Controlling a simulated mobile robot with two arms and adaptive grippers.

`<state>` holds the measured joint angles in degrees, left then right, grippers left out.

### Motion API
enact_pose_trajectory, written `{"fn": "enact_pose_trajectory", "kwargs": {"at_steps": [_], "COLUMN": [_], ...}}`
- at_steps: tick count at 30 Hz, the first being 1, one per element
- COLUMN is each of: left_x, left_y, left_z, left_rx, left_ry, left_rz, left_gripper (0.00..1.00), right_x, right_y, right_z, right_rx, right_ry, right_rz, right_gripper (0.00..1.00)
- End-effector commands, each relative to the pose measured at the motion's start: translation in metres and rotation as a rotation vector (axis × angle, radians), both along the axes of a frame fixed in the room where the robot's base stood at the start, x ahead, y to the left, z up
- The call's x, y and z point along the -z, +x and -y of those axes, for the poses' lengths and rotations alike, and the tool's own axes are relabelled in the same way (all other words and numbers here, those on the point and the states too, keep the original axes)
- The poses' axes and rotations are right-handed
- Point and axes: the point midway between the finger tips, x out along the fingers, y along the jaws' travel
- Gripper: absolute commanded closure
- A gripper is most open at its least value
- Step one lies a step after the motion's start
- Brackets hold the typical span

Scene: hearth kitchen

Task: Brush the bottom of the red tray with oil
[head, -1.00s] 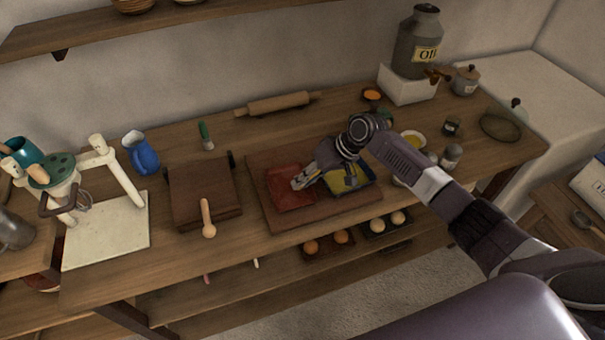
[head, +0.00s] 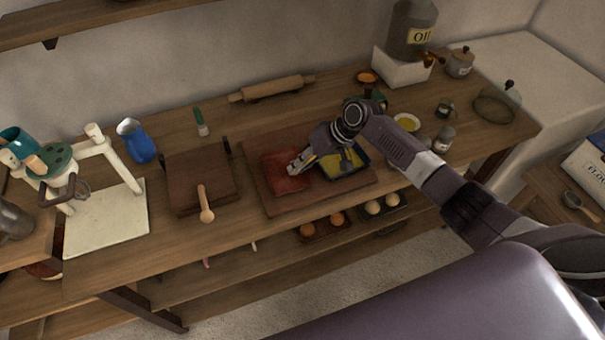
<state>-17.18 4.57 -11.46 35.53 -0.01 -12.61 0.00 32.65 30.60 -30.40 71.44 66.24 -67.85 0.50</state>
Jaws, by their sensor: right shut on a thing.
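The red tray (head: 284,184) lies flat on the left part of a brown wooden board on the bench. My right gripper (head: 293,167) reaches in from the right, low over this tray, with its fingers pointing left. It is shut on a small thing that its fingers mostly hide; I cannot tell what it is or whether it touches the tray. A small bowl with yellow contents (head: 407,121) stands right of the board. My left gripper is out of view.
A blue and yellow tray (head: 347,170) sits right beside the red one, partly under my gripper.

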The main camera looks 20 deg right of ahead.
Motion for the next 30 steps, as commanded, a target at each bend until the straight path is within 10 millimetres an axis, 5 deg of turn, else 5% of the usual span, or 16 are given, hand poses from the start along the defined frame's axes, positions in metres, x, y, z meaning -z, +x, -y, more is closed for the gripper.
{"fn": "enact_pose_trajectory", "kwargs": {"at_steps": [19,30], "left_x": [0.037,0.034], "left_y": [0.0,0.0], "left_z": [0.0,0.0], "left_rx": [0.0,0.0], "left_ry": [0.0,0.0], "left_rz": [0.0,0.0], "left_gripper": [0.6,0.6], "right_x": [0.001,-0.003], "right_y": [0.042,0.046], "right_z": [-0.001,-0.01], "right_rx": [0.0,-0.003], "right_ry": [0.001,0.001], "right_rz": [0.001,-0.001], "right_gripper": [1.0,1.0]}}
